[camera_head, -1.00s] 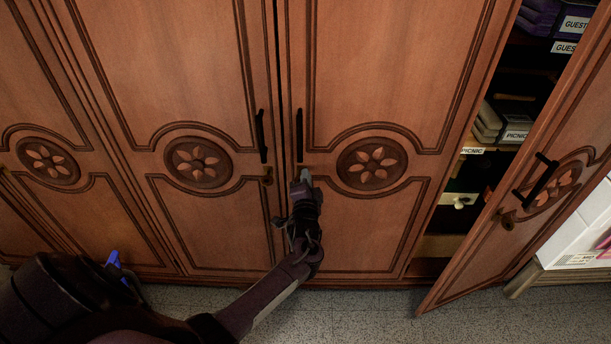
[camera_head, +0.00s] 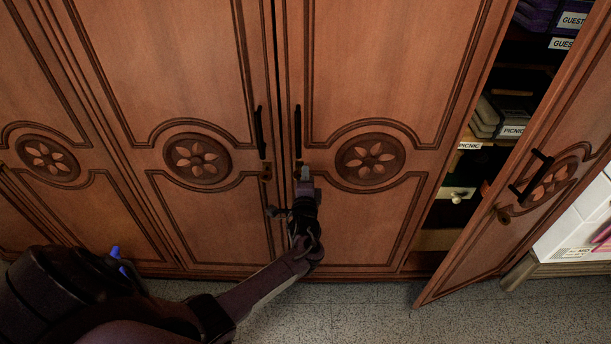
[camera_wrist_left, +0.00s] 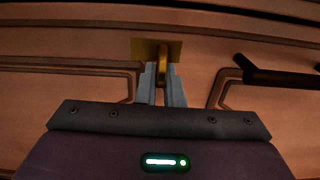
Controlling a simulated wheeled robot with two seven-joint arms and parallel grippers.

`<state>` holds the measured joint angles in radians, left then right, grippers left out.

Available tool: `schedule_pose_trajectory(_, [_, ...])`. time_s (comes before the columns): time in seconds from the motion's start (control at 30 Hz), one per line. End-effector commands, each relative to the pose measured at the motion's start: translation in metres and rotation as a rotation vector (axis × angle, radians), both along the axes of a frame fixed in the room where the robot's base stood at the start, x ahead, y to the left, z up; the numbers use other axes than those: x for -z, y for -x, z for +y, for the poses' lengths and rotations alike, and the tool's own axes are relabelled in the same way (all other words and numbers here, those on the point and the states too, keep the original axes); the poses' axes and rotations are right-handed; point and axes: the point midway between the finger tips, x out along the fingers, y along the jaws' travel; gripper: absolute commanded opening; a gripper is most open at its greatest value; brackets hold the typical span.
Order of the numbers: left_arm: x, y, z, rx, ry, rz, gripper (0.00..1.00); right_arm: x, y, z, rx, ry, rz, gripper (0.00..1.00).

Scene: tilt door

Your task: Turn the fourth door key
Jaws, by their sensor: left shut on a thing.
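A tall brown wooden cupboard has carved doors with black bar handles. My left gripper (camera_head: 304,174) is at the closed door (camera_head: 370,220) just right of the middle seam, below its black handle (camera_head: 298,130). In the left wrist view, its two grey fingers (camera_wrist_left: 162,88) are shut on a brass key (camera_wrist_left: 163,62), which stands out from a square brass plate (camera_wrist_left: 146,48). In the head view the fingers mostly hide this key. The right gripper is not in view.
The grey floor (camera_head: 385,312) in front is clear.

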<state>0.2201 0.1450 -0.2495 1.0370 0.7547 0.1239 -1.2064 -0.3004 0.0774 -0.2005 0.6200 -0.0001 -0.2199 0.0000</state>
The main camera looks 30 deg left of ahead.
Motion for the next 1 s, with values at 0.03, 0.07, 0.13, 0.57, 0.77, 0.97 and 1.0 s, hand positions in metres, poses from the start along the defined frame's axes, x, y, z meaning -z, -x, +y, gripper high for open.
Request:
schedule_pose_trajectory(0.03, [-0.003,-0.001,0.004,-0.006,-0.005,-0.006,0.0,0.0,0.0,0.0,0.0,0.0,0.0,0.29])
schedule_pose_trajectory(0.07, [-0.003,-0.001,0.004,-0.006,-0.005,-0.006,0.0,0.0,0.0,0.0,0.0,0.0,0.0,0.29])
schedule_pose_trajectory(0.13, [-0.004,-0.001,0.004,-0.006,-0.005,-0.006,0.0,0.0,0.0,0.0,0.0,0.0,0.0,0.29])
schedule_pose_trajectory(0.57, [-0.002,0.0,0.001,-0.002,-0.002,-0.003,0.29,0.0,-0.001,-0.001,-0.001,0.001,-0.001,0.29])
schedule_pose_trajectory(0.77, [0.0,0.006,-0.003,-0.001,0.0,-0.002,0.29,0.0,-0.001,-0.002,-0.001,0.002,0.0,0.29])
schedule_pose_trajectory(0.97, [0.001,0.033,-0.019,0.0,-0.001,-0.001,0.29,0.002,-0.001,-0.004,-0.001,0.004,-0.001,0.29])
schedule_pose_trajectory(1.0, [0.001,0.038,-0.022,-0.001,0.0,-0.002,0.29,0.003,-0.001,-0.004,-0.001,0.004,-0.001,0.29])
